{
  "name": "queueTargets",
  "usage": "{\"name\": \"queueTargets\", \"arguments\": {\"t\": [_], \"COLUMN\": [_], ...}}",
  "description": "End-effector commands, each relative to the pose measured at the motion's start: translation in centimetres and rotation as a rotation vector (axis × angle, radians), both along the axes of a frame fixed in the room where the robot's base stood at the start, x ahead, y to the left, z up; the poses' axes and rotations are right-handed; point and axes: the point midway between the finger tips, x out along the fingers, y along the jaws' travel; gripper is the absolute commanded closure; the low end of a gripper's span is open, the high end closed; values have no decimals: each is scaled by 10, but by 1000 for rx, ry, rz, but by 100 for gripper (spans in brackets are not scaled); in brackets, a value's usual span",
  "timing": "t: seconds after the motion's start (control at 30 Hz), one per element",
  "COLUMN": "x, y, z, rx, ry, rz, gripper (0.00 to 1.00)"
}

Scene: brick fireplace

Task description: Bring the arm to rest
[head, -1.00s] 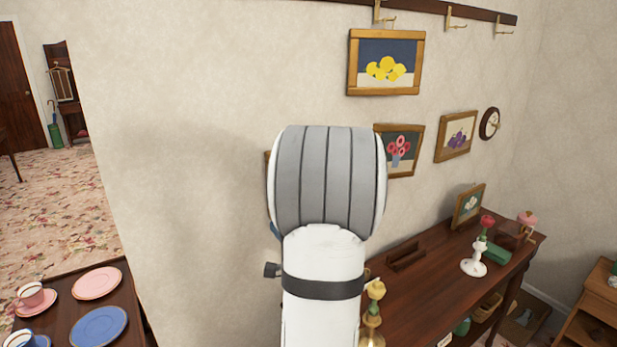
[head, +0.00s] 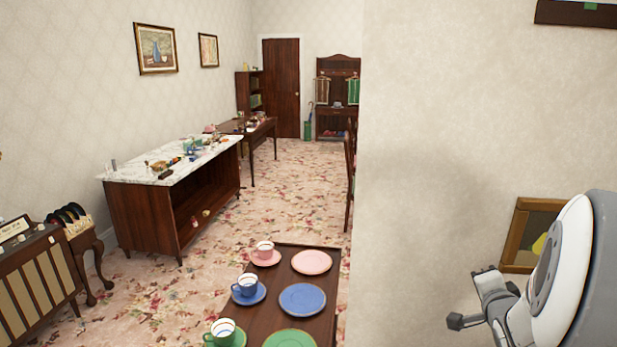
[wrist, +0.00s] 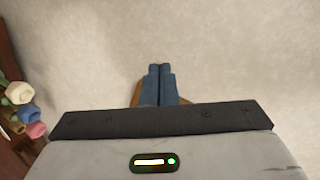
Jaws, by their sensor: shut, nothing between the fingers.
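My arm is at the right edge of the head view, raised in front of the pale wall (head: 430,150). In the wrist view my gripper (wrist: 160,70) has its two blue fingers together with nothing between them. The fingers point at the pale wall, and part of a wooden picture frame shows just behind them.
A dark table (head: 290,262) with plates and cups stands low in front of the wall. A marble-topped cabinet (head: 140,215) and a record stand (head: 85,250) are at the left. Flowered carpet (head: 300,190) runs clear toward the far door. Several coloured rounded things (wrist: 20,93) show at the wrist view's left edge.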

Motion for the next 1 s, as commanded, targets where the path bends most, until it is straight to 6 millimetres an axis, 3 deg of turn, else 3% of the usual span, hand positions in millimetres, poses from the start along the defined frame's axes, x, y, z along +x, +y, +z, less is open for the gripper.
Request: {"name": "queueTargets", "arguments": {"t": [0.03, 0.13, 0.27, 0.47, 0.6, 0.8, 1.0], "x": [2, -4, -23, -75, -123, -174, -188], "y": [18, 48, 93, 170, 219, 261, 269], "z": [5, 5, 3, -2, -4, -6, -6], "rx": [-69, -195, -333, -505, -597, -673, -690], "ry": [76, 247, 466, 767, 921, 1022, 1043], "rz": [20, 63, 168, 457, 723, 1014, 1092], "gripper": [100, 100, 100, 100, 100, 100, 100]}}
